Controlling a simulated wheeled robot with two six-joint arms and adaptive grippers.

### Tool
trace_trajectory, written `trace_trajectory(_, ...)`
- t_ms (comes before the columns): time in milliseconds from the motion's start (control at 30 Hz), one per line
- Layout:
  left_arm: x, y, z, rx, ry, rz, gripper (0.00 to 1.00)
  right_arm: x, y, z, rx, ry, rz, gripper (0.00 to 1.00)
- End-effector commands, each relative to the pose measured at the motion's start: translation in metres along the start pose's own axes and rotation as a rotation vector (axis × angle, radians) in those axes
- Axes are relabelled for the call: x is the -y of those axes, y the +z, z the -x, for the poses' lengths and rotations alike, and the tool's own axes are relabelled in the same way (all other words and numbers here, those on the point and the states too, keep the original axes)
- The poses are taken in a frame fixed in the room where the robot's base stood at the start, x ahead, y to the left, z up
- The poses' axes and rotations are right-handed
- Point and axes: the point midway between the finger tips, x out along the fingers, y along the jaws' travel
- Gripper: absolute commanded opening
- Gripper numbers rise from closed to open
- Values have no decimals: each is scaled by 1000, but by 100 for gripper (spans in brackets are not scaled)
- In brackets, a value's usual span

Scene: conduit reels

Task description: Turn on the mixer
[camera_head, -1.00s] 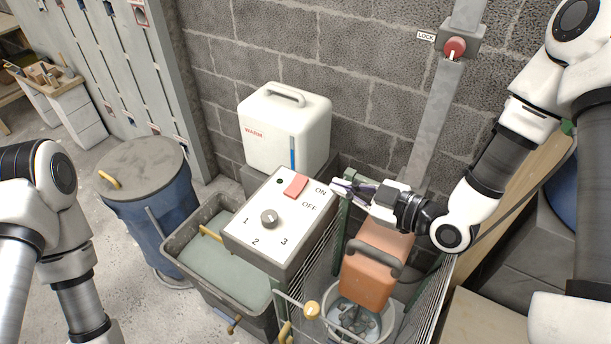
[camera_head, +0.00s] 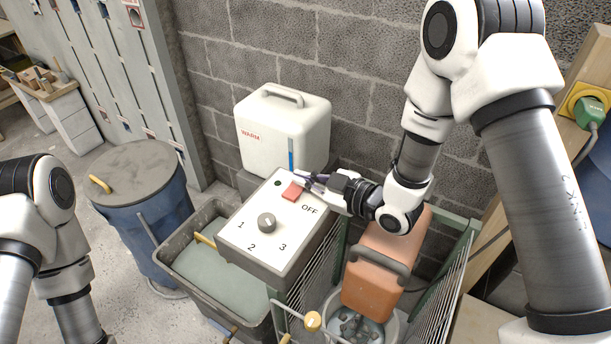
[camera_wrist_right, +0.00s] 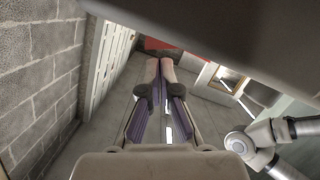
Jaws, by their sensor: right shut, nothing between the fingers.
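The control box (camera_head: 249,236) has a white sloped top with a dial (camera_head: 266,222) marked 1, 2, 3 and a red switch (camera_head: 292,191). The OFF label shows; the ON label is hidden behind my right gripper. The orange mixer body (camera_head: 376,272) with a dark handle stands over a bucket, right of the box. My right gripper (camera_head: 307,178) is shut and empty, its tips beside the red switch; contact cannot be told. Its closed fingers show in the right wrist view (camera_wrist_right: 160,68). My left arm is at the left; its gripper is out of view.
A white WARM container (camera_head: 285,130) stands behind the box. A grey tub (camera_head: 190,262) and a lidded blue bin (camera_head: 145,215) are to the left. A mesh guard (camera_head: 440,275) stands at the right. The block wall closes off the back.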

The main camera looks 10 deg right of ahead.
Motion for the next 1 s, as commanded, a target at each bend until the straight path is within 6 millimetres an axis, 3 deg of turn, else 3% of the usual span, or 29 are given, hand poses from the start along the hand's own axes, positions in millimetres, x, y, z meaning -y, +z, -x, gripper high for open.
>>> trace_trajectory(433,0,0,2,0,0,-1,62,0,10,-2,0,-1,-3,0)
trace_trajectory(600,0,0,0,0,0,-1,62,-2,18,-4,-1,-25,-106,0)
trace_trajectory(767,0,0,1,0,0,-1,62,-2,18,-4,1,-25,-103,0)
trace_trajectory(867,0,0,4,0,0,-1,62,-4,14,-4,1,-25,-102,0)
trace_trajectory(1000,0,0,20,0,0,-1,62,-16,-6,-4,-3,-23,-101,0)
